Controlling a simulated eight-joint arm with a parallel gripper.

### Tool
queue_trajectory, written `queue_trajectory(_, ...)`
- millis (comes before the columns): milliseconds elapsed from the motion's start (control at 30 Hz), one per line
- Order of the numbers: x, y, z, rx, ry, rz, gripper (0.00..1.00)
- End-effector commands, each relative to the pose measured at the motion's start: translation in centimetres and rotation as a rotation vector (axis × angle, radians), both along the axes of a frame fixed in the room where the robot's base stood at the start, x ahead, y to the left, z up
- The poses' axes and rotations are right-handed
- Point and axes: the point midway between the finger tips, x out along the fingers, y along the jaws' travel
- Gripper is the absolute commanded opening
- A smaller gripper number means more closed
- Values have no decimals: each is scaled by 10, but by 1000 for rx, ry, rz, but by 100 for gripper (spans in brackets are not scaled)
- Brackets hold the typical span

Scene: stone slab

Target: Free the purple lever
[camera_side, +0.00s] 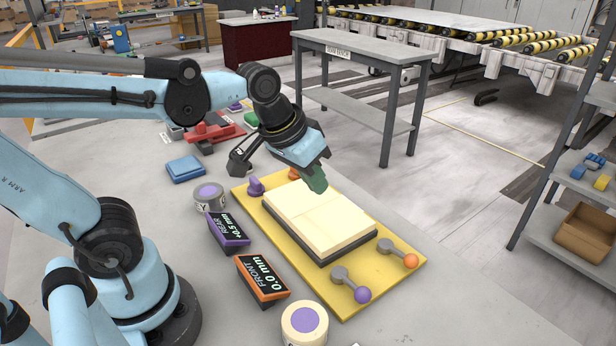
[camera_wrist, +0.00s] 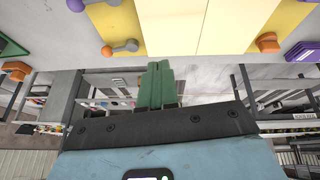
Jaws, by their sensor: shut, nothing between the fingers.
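A purple lever (camera_side: 361,295), a purple ball on a grey arm, lies at the near corner of the yellow plate (camera_side: 405,284). Its ball also shows at the top left of the wrist view (camera_wrist: 76,5). An orange lever (camera_side: 411,261) of the same kind lies to its right; it shows in the wrist view too (camera_wrist: 107,50). A cream block (camera_side: 318,218) sits on a dark base on the plate, beside the levers. My gripper (camera_side: 318,184), with green fingers (camera_wrist: 160,85), is shut and empty above the block's far part, apart from both levers.
A purple knob (camera_side: 256,187) and an orange knob (camera_side: 293,174) stand at the plate's far end. Two displays, REAR (camera_side: 228,231) and FRONT (camera_side: 262,280), stand left of the plate. Purple-topped rolls (camera_side: 304,322) and (camera_side: 208,196) stand nearby. A blue box (camera_side: 185,168) lies further back.

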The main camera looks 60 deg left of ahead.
Motion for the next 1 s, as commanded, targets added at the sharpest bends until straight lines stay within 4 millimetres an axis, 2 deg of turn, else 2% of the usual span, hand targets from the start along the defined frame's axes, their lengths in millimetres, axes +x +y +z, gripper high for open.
queue_trajectory(200,24,-20,9,-67,159,65,0)
queue_trajectory(467,51,-45,10,-116,354,149,0)
queue_trajectory(800,80,-81,-4,-129,603,258,0)
queue_trajectory(1000,89,-94,-13,-117,701,303,0)
